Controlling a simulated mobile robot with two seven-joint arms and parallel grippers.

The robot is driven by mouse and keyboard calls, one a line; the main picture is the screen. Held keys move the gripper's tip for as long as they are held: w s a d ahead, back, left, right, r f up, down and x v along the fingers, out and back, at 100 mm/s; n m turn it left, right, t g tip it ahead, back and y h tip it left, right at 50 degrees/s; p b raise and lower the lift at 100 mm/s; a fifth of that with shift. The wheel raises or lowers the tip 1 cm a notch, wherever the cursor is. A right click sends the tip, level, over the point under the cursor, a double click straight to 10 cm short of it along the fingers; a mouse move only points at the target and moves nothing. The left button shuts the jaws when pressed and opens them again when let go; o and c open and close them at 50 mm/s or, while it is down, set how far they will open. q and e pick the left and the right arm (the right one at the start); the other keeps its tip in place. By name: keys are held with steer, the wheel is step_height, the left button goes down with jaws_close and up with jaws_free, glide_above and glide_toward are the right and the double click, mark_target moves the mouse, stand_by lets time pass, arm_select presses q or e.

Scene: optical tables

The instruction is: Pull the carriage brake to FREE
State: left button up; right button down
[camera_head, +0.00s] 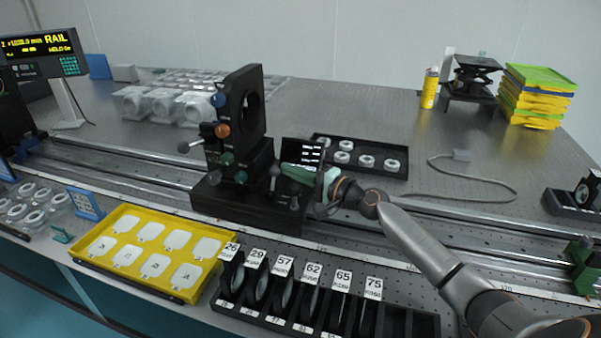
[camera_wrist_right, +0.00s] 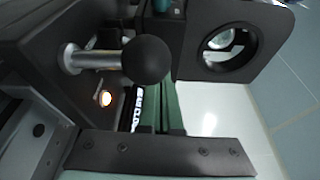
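The carriage (camera_head: 250,207) is a black block on the rail, carrying an upright black plate with a round opening. Several ball-ended levers and coloured knobs sit on it; which is the brake I cannot tell for sure. My right gripper (camera_head: 284,181) is at the carriage's right side, close to dark ball knobs (camera_head: 294,201). In the right wrist view a black ball knob (camera_wrist_right: 146,60) on a metal shaft is large, overlapping the ends of my green fingers. The fingers look close together, with nothing seen between them. Contact with the knob cannot be told. My left gripper is out of view.
The rail (camera_head: 125,172) runs across the table. In front are a yellow tray (camera_head: 127,276) of white squares and a black rack (camera_head: 290,320) of numbered lenses. Behind the arm lies a black tray (camera_head: 345,167) with rings. A small dark display (camera_head: 303,151) stands beside the gripper.

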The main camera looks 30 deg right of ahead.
steer(key=shift+f, duration=0.1)
steer(key=shift+a, duration=0.1)
steer(key=shift+s+a, duration=0.1)
steer(key=shift+a, duration=0.1)
steer(key=shift+s+a+r+n, duration=0.15)
steer(key=shift+a+r+n, duration=0.05)
steer(key=shift+r+n, duration=0.1)
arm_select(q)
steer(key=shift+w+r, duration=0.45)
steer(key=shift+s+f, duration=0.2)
arm_select(e)
steer(key=shift+s, duration=0.1)
